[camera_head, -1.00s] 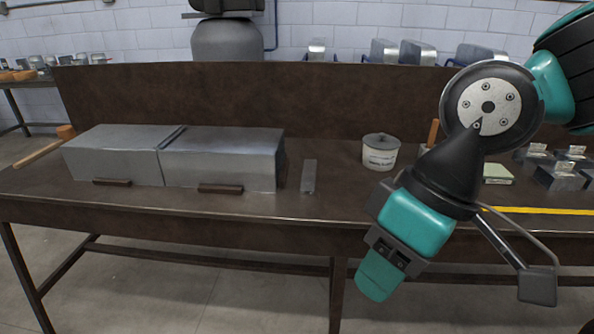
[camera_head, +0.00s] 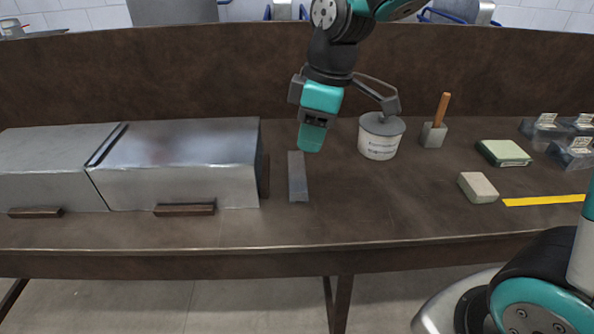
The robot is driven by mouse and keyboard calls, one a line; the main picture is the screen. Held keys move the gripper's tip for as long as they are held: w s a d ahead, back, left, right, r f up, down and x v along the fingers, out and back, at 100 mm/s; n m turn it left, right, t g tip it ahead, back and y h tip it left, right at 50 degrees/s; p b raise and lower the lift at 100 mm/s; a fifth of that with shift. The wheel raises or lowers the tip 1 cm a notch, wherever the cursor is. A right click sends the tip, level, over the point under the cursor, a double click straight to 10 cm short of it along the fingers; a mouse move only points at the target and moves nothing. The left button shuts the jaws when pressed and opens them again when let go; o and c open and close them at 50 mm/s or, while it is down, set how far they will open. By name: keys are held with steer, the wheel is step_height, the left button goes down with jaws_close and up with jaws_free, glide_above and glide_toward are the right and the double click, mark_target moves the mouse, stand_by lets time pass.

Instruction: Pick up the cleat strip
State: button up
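The cleat strip (camera_head: 298,182) is a narrow, flat grey metal strip. It lies on the brown workbench (camera_head: 350,222), its length running away from me, just right of the metal duct sections. My gripper (camera_head: 311,138) points down just above and behind the strip's far end, slightly to its right in the picture. Only one teal finger shows clearly, so the gap between the fingers is hidden. I see nothing held in it, and the strip appears to rest on the bench.
Two joined metal duct sections (camera_head: 185,160) stand left, with wooden blocks (camera_head: 185,209) along their front.

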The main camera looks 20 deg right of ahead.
steer(key=w+d+f+n, duration=0.2)
steer(key=w+f, duration=0.1)
steer(key=w, duration=0.4)
glide_toward(300, 191)
steer(key=s+a, duration=0.1)
steer(key=s+a+f, duration=0.1)
steer(key=shift+s+a+h, duration=0.2)
steer(key=shift+a+h, duration=0.05)
steer(key=shift+h, duration=0.15)
steer(key=shift+a+f+p, duration=0.15)
steer(key=shift+f+p, duration=0.1)
steer(key=shift+f, duration=1.25)
steer(key=shift+a+f+p, duration=0.15)
steer(key=shift+f+p, duration=0.1)
steer(key=shift+f, duration=1.2)
jaws_close()
